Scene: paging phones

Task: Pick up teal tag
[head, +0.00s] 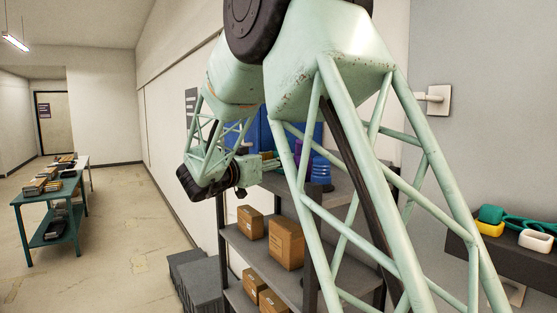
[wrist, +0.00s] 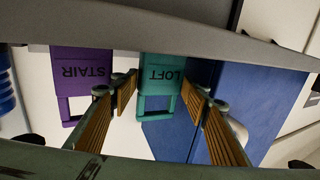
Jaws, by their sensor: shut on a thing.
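The teal tag (wrist: 162,76) is marked LOFT and appears upside down in the wrist view, with a loop-shaped lower end. My gripper (wrist: 160,92) has its two ribbed fingers on either side of the tag and is shut on it. The purple tag (wrist: 82,72), marked STAIR, hangs to the left, outside the fingers. Both tags meet a grey shelf edge (wrist: 180,42) at the top of the wrist view. In the head view my arm hides much of the shelf area, and I cannot make out the teal tag there.
A blue panel (wrist: 235,105) lies behind the tags. The grey shelf unit (head: 232,232) holds cardboard boxes (head: 286,243) on lower levels. A green table (head: 52,198) stands far left, with open floor between.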

